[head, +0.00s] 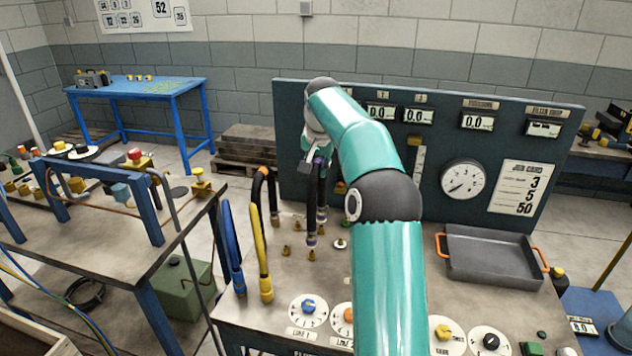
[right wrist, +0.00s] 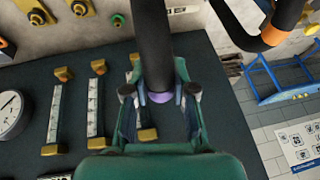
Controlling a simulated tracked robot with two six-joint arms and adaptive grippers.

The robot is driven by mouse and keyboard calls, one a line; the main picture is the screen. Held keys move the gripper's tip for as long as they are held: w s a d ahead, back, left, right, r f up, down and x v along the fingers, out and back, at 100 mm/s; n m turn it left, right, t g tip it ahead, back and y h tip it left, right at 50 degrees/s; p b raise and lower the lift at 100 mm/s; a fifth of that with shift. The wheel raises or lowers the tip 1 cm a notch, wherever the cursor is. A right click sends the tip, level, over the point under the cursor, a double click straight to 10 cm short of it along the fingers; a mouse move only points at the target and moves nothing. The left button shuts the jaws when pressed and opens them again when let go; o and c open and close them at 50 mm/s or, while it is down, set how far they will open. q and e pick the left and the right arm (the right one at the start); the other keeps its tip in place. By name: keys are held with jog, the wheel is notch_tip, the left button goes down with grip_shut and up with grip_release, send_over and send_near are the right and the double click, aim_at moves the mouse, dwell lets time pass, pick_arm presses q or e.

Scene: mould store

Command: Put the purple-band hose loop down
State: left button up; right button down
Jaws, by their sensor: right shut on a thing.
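The purple-band hose loop (head: 312,205) is black. It hangs from my right gripper (head: 314,162) in front of the dark panel, with its legs pointing down over the bench's brass fittings (head: 285,251). I cannot tell whether its lower ends touch a fitting. In the right wrist view the purple band (right wrist: 160,97) lies between the two fingers of my right gripper (right wrist: 160,92), which is shut on the hose. My right arm hides part of the bench and panel. My left gripper is not in view.
An orange-band black hose (head: 272,190), a yellow hose (head: 262,255) and a blue hose (head: 232,250) stand close left. Dial knobs (head: 308,307) line the bench front. A grey tray (head: 490,255) lies at right. The gauge panel (head: 450,150) stands behind.

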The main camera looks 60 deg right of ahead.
notch_tip(320, 180, down, 3)
jog(key=shift+r, duration=0.1)
jog(key=c, duration=1.4)
grip_release()
jog(key=o, duration=0.4)
jog(key=shift+o, duration=0.2)
jog(key=v, duration=1.2)
jog(key=shift+p, duration=0.35)
